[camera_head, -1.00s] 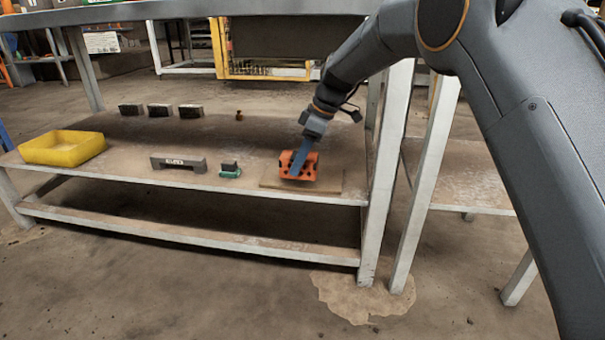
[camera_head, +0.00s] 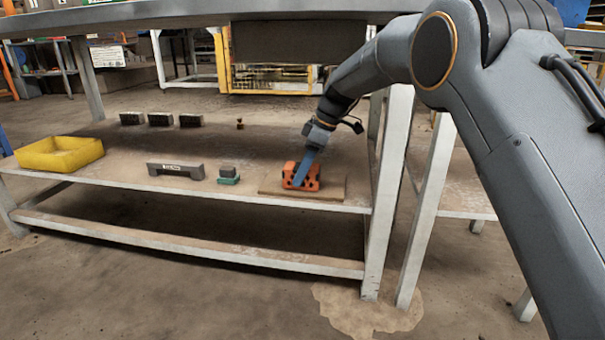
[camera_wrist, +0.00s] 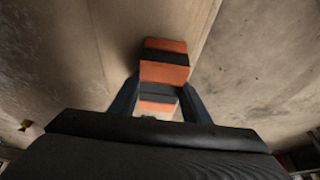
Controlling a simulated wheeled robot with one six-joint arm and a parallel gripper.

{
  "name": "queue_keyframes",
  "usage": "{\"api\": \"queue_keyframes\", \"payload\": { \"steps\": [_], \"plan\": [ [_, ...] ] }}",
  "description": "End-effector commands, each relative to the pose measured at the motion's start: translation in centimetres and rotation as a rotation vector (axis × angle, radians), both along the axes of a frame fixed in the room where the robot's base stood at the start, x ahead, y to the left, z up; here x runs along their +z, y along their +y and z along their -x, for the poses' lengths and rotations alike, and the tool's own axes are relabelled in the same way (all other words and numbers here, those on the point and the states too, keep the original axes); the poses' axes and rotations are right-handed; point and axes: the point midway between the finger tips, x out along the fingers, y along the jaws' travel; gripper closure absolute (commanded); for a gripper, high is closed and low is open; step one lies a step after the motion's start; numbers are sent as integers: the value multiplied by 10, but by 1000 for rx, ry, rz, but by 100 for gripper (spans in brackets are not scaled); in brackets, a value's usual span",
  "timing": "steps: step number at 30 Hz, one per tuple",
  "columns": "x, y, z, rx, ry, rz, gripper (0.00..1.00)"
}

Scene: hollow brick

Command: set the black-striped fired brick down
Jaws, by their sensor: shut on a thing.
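The orange fired brick with black stripes (camera_head: 312,181) is over the right part of the lower shelf, at a thin tan board (camera_head: 334,190). My gripper (camera_head: 300,178) reaches down from the upper right, its blue fingers shut on the brick. In the wrist view the brick (camera_wrist: 164,65) sits between the two dark fingers (camera_wrist: 158,98), with black bands across its orange faces. The board shows behind it there. The brick is on the board or very close above it; I cannot tell whether they touch. Its underside is hidden.
A small dark block on a green base (camera_head: 228,174) and a grey bridge-shaped piece (camera_head: 176,169) stand left of the board. A yellow bin (camera_head: 60,155) is at far left. Several dark blocks (camera_head: 160,119) line the back. A white table leg (camera_head: 388,190) stands close at right.

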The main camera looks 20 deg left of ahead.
Motion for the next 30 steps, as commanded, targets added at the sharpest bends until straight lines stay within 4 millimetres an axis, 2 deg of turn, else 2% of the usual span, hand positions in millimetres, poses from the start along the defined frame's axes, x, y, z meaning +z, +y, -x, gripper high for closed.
{"api": "queue_keyframes", "payload": {
  "steps": [5, 6, 8, 9, 20, 26, 30],
  "plan": [
    [-3, 0, 0, 0, 1, 0, 93],
    [-3, 0, 0, 0, 1, 0, 50],
    [-3, 0, 0, 0, 1, 0, 40],
    [-3, 0, 0, 0, 1, 0, 38],
    [0, 0, 0, 0, 0, 0, 38],
    [16, -6, -1, 0, 0, 0, 38],
    [35, -13, -2, 0, 0, 0, 38]
  ]
}}
